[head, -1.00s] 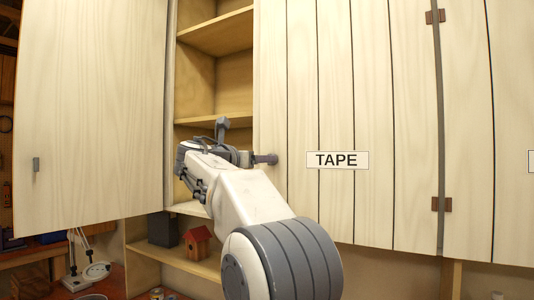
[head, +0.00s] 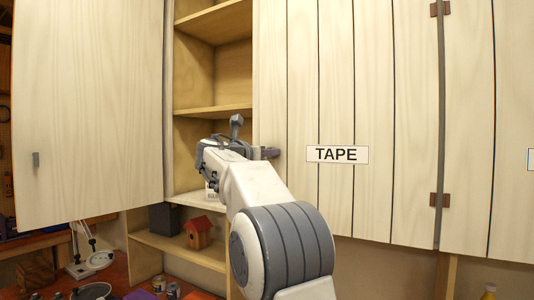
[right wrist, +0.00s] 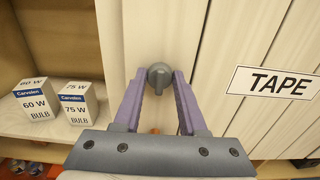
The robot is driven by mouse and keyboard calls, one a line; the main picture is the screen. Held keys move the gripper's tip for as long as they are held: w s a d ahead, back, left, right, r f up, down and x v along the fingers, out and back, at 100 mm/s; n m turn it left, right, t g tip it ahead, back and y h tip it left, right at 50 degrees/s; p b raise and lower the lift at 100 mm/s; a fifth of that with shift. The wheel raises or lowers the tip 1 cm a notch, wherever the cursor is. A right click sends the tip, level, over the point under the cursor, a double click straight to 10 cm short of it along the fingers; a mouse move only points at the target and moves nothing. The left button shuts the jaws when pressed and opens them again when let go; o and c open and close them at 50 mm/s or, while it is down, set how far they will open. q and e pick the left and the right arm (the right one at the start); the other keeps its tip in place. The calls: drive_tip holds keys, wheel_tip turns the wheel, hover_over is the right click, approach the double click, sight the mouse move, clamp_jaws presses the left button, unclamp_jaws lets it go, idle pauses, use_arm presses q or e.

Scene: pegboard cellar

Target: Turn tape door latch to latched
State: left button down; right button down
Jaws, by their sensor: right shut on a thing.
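The tape door (head: 375,100) is pale vertical planks with a white TAPE label (head: 337,154), and it looks shut. Its latch, a round grey knob with a raised grip, is near the door's left edge; it shows in the right wrist view (right wrist: 158,76), with the grip about upright. In the head view the latch (head: 268,153) is partly hidden by my right gripper (head: 246,152). The purple fingers of my right gripper (right wrist: 162,77) are on either side of the latch and shut on it. My left gripper is not in view.
Left of the tape door are open shelves (head: 215,112) and another pale door (head: 88,110) swung open. Boxed bulbs (right wrist: 75,103) stand on a shelf beside the latch. A small red-roofed birdhouse (head: 198,232) and a lamp (head: 82,262) are lower left.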

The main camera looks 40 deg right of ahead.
drive_tip(key=shift+m, duration=0.4)
drive_tip(key=shift+s+f+m+b, duration=0.1)
drive_tip(key=shift+m+b, duration=1.55)
drive_tip(key=shift+m, duration=2.65)
drive_tip(key=shift+s+f+m+b, duration=0.1)
drive_tip(key=shift+m+b, duration=1.5)
drive_tip(key=shift+m, duration=2.7)
drive_tip(key=shift+c, duration=2.4)
unclamp_jaws()
drive_tip(key=shift+d, duration=0.1)
